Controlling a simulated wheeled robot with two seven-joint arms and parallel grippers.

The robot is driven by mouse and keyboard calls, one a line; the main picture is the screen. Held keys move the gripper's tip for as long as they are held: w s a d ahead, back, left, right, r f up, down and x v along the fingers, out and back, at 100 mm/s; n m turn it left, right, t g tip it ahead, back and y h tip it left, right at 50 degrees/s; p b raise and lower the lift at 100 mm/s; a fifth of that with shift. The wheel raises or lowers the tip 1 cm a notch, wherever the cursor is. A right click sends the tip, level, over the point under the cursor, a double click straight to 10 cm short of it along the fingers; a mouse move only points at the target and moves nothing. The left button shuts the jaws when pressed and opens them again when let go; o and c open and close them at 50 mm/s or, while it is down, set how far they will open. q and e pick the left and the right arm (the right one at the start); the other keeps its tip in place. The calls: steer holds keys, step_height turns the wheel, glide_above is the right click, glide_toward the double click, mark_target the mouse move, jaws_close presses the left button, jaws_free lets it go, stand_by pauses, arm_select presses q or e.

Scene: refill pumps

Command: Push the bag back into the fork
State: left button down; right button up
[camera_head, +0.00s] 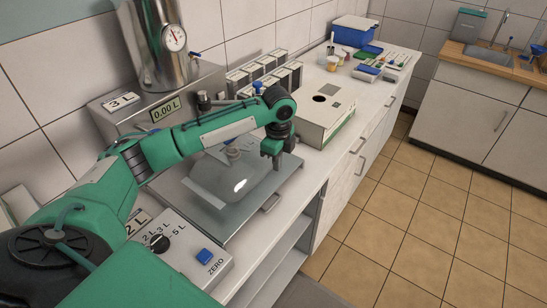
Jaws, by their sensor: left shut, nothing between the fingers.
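A clear, greyish bag (222,182) lies on the metal tray (283,177) below the filling machine. Its small fitting (232,152) is at the bag's far end, partly under my left forearm. The fork is not clearly visible; my arm covers the area around the fitting. My left gripper (271,163) points down just right of the bag, over the tray's right part. It is shut and holds nothing. Whether its fingers touch the bag's edge I cannot tell. My right gripper is out of view.
The filling machine's display (165,109) reads 0.00 L. A control box (182,252) with a knob and blue ZERO button stands in front left. A white carton with a hole (327,122) stands right of the tray. Several upright packs (262,72) line the wall. Floor at right is clear.

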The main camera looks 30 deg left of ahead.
arm_select(q)
steer(key=a+f+p, duration=0.1)
steer(key=f, duration=0.1)
steer(key=a+f+p, duration=0.1)
steer(key=f, duration=0.1)
steer(key=f+p, duration=0.1)
steer(key=f, duration=0.2)
steer(key=shift+a, duration=0.4)
steer(key=shift+s+a+p, duration=0.2)
steer(key=shift+a+p, duration=0.2)
steer(key=shift+a, duration=0.15)
steer(key=shift+a+f, duration=0.1)
steer(key=shift+w, duration=0.1)
steer(key=shift+a, duration=0.1)
